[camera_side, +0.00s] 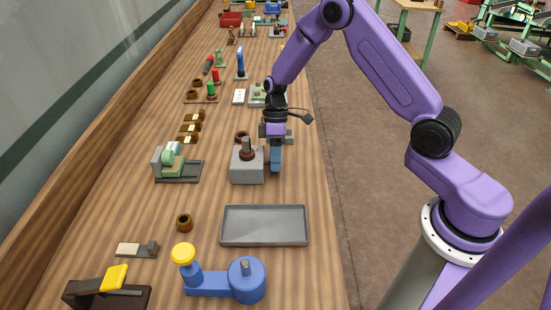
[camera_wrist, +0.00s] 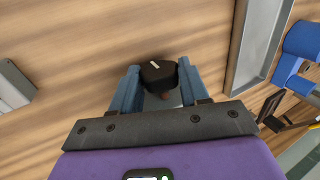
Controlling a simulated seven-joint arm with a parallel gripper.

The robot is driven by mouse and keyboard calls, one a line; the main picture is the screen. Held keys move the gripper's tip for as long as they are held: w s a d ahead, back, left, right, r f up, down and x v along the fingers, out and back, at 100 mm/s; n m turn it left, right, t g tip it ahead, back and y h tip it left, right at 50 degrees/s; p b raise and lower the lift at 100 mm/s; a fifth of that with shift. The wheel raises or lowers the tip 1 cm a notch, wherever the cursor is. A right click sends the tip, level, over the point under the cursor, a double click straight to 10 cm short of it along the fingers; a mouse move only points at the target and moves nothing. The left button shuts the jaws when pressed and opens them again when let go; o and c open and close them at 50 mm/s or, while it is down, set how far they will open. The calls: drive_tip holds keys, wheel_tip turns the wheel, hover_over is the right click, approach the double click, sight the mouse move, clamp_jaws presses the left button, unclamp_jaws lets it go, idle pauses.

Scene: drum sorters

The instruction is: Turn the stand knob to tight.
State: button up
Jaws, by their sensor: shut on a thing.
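A black knob (camera_wrist: 157,75) with a short white line on its face shows in the wrist view. The line slants down to the right. My gripper (camera_wrist: 159,70) is shut on this knob, with one blue finger on each side. In the side view my gripper (camera_side: 276,165) points down close beside the right side of a grey block-shaped stand (camera_side: 247,168). A grey peg with a brown ring around it rises from the stand's top. In the side view the knob is not visible; my fingers appear to hide it. I see no readable tight mark.
A grey tray (camera_side: 264,241) lies in front of the stand, and a blue fixture (camera_side: 246,281) is nearer the camera. A fixture with a green part (camera_side: 168,157) stands to the left. A loose brown ring (camera_side: 184,223) lies at front left. The bench edge is close on the right.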

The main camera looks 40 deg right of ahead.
drive_tip(key=shift+d+g+y, duration=0.15)
drive_tip(key=shift+g+y, duration=0.15)
drive_tip(key=shift+g, duration=0.1)
drive_tip(key=o, duration=1.1)
drive_tip(key=shift+s, duration=0.1)
drive_tip(key=shift+c, duration=0.2)
drive_tip(key=shift+a+r+t+h, duration=0.1)
drive_tip(key=shift+a+t+h, duration=0.1)
drive_tip(key=shift+t+h, duration=0.55)
drive_tip(key=shift+s+a+t+h, duration=0.1)
drive_tip(key=shift+t+h, duration=0.6)
drive_tip(key=shift+t, duration=0.05)
drive_tip(key=shift+s+a+t+h, duration=0.1)
drive_tip(key=shift+t+h, duration=0.55)
drive_tip(key=shift+t, duration=0.05)
drive_tip(key=shift+t+h, duration=0.5)
